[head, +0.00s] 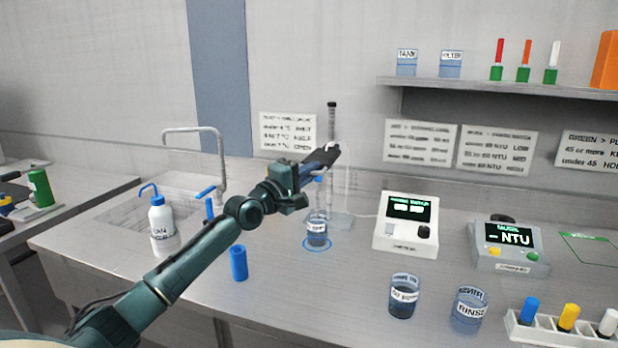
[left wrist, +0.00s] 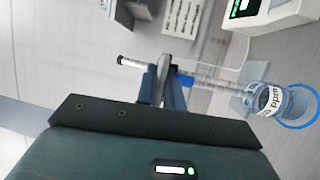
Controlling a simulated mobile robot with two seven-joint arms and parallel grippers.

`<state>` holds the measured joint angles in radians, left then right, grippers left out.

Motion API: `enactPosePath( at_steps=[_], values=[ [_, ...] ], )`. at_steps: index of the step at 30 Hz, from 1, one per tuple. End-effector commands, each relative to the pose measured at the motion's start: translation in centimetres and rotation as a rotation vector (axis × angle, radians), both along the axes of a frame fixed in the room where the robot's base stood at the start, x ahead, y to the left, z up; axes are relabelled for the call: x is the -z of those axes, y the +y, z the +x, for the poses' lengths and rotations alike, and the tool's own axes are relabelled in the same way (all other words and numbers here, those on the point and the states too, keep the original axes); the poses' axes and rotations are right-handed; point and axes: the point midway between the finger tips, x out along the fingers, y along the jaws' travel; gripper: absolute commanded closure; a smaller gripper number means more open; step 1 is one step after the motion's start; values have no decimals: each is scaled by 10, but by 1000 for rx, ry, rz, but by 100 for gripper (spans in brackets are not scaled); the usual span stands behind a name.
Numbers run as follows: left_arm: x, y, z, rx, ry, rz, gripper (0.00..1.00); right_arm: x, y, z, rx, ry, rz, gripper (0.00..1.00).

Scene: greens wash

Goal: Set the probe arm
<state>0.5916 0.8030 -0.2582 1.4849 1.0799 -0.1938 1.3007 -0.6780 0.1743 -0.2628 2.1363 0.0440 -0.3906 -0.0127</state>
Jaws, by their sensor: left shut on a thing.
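The probe stand has an upright rod (head: 331,118) with a black top and a pale base (head: 342,220) on the bench. My left gripper (head: 322,160) is at the probe arm, high on the rod, and is shut on it. In the left wrist view the gripper's fingers (left wrist: 163,88) close around the grey arm (left wrist: 166,60) beside the rod (left wrist: 132,63). My fingers hide much of the arm. A blue-topped probe (head: 319,179) hangs below, above a labelled beaker (head: 317,236) standing in a blue ring (head: 304,246). Whether its tip is in the beaker I cannot tell. My right gripper is out of view.
A white meter (head: 405,240) and a grey NTU meter (head: 508,262) stand to the right. Two beakers (head: 403,305) (head: 469,318) and a vial rack (head: 545,335) are in front. A blue cylinder (head: 238,263), wash bottle (head: 161,220) and sink tap (head: 221,150) are left.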

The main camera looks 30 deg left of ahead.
Motion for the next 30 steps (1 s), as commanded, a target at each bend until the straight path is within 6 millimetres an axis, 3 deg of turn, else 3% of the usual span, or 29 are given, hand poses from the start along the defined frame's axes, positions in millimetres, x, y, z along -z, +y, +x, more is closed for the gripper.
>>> enactPosePath(
  at_steps=[1, 6, 18, 19, 24, 27, 30],
  values=[
    [-23, 1, 0, -1, -9, -4, 100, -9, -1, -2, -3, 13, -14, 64],
    [-41, 1, 0, -1, -8, -2, 100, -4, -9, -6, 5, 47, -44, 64],
    [-46, 1, -1, -3, -15, -1, 100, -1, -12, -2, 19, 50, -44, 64],
    [-46, 2, -1, -3, -16, -1, 90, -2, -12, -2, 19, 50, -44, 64],
    [-45, 1, -1, -2, -14, -1, 76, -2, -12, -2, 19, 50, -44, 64],
    [-44, 1, -1, -2, -11, -1, 69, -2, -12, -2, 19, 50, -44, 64],
    [-42, 1, 0, -2, -8, -1, 69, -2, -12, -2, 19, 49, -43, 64]
  ],
)
